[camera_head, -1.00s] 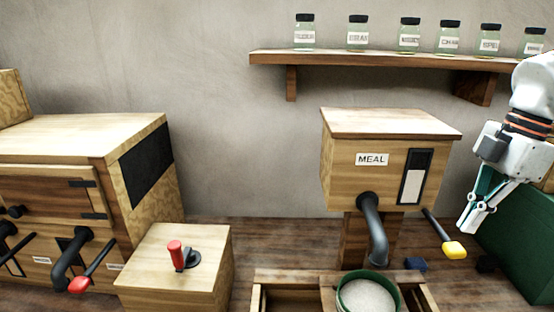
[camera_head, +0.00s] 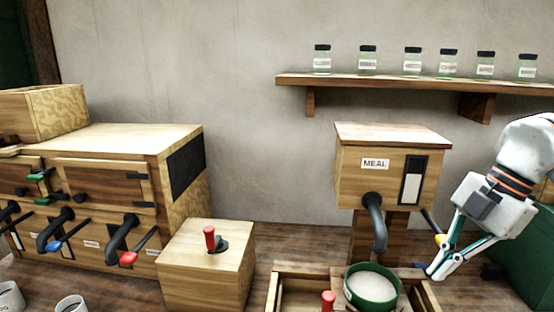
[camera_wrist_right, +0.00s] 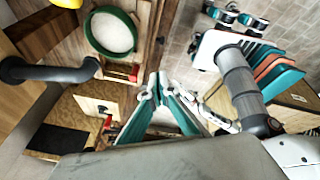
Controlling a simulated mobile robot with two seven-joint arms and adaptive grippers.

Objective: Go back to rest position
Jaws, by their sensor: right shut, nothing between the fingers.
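My right gripper (camera_head: 436,274) is at the right of the head view, pointing down and left. It is shut and empty, just right of the round green bowl of pale meal (camera_head: 372,302). It covers part of the yellow-tipped lever (camera_head: 440,240) of the MEAL box (camera_head: 360,182). In the right wrist view its fingers (camera_wrist_right: 160,82) come together with nothing between them, and the green bowl (camera_wrist_right: 112,32) lies beyond them to the upper left. My left gripper does not show in the head view, and I cannot make it out in the wrist view.
The bowl sits in a wooden tray (camera_head: 290,272). A wooden box with a red-knobbed lever (camera_head: 210,238) stands left of it. A cabinet with several spouts and levers (camera_head: 105,190) stands further left. A green box (camera_head: 535,240) is at the right. A shelf (camera_head: 400,84) holds several jars.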

